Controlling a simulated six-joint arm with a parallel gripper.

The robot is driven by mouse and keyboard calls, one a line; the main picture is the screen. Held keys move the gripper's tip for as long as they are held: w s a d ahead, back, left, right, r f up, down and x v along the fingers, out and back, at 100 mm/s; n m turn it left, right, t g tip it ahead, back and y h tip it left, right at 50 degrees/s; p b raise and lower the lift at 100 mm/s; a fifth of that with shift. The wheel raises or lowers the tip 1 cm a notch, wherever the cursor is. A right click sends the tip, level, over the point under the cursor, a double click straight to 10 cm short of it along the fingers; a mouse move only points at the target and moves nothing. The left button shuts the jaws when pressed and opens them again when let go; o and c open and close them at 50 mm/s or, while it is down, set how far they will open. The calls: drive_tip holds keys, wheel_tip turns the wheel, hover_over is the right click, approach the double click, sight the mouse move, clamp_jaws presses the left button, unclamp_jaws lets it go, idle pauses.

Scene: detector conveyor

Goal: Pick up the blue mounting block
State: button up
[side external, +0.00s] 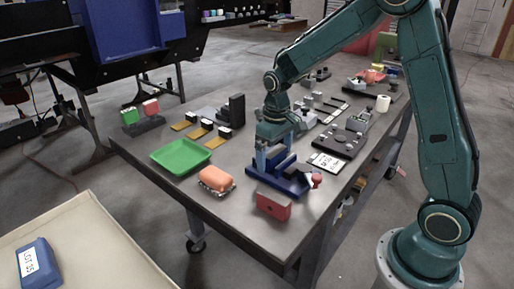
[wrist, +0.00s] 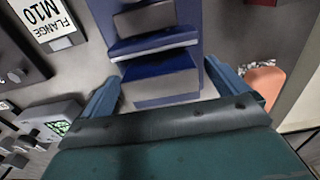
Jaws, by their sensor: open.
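A blue block with a pale grey face (wrist: 160,78) sits on a dark blue fixture (side external: 278,184) near the front of the table. I take it as the blue mounting block; in the side view its blue part (side external: 283,163) shows only partly below my gripper (side external: 270,153). In the wrist view my gripper (wrist: 174,90) is open, with one blue finger on each side of the block and visible gaps between. The block's lower part is hidden by my gripper body in the wrist view.
An orange part (side external: 216,179), green tray (side external: 180,155) and red block (side external: 273,206) stand nearby. A dark plate (side external: 340,144) and white card (side external: 326,162) lie right. Another blue block (side external: 38,262) lies on a beige surface.

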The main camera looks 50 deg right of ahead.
sight(275, 151)
drive_tip(key=shift+c, duration=0.2)
drive_tip(key=c, duration=1.2)
drive_tip(key=shift+r, duration=0.1)
wheel_tip(275, 151, up, 20)
drive_tip(key=shift+f, duration=0.1)
